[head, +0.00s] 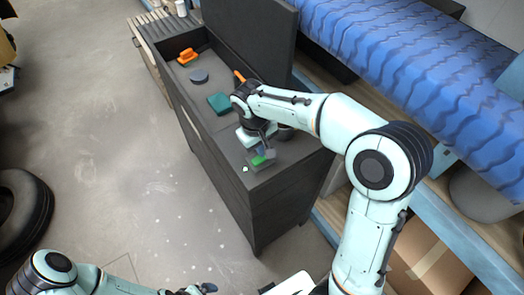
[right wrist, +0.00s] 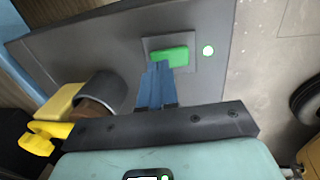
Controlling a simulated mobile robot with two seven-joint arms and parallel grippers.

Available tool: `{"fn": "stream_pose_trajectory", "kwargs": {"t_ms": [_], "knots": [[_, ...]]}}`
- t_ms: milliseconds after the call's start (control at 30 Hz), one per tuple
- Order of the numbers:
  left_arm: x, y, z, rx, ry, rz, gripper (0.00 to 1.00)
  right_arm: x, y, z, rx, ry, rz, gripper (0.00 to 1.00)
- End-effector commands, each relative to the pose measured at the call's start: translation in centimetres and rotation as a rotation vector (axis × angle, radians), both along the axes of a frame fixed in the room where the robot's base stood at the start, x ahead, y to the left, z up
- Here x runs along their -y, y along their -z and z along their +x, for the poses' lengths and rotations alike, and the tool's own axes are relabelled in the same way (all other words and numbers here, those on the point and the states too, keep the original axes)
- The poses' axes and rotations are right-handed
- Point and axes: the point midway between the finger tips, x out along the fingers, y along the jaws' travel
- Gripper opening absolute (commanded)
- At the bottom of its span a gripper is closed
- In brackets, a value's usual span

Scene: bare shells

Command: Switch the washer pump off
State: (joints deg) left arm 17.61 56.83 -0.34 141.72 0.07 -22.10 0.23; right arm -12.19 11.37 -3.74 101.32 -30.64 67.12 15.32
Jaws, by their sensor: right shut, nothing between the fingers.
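A green rocker switch (head: 258,160) sits in a grey plate on the near end of the dark cabinet top. In the right wrist view the green switch (right wrist: 168,57) shows just past my fingertips.
The cabinet (head: 262,205) has a raised lid (head: 255,35) behind. A grey cup (right wrist: 105,92) stands near the switch.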

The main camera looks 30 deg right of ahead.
Motion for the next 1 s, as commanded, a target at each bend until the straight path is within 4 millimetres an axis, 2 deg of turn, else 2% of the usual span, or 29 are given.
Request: {"fn": "stream_pose_trajectory", "kwargs": {"t_ms": [200,567,700,1000], "knots": [[0.0,0.1,-0.1,0.000,0.000,0.000,1.00,0.2,1.7,0.0,0.000,0.000,0.000,0.00],[0.0,0.1,-0.1,-0.001,0.000,0.000,1.00,0.3,1.9,0.0,0.000,0.001,0.000,0.00],[0.0,1.1,-0.9,-0.009,0.000,0.000,1.00,0.9,3.2,0.0,-0.003,0.003,0.000,0.00],[0.0,1.1,-0.9,-0.009,0.000,0.000,1.00,1.6,3.6,-0.2,-0.014,0.005,-0.005,0.00]]}}
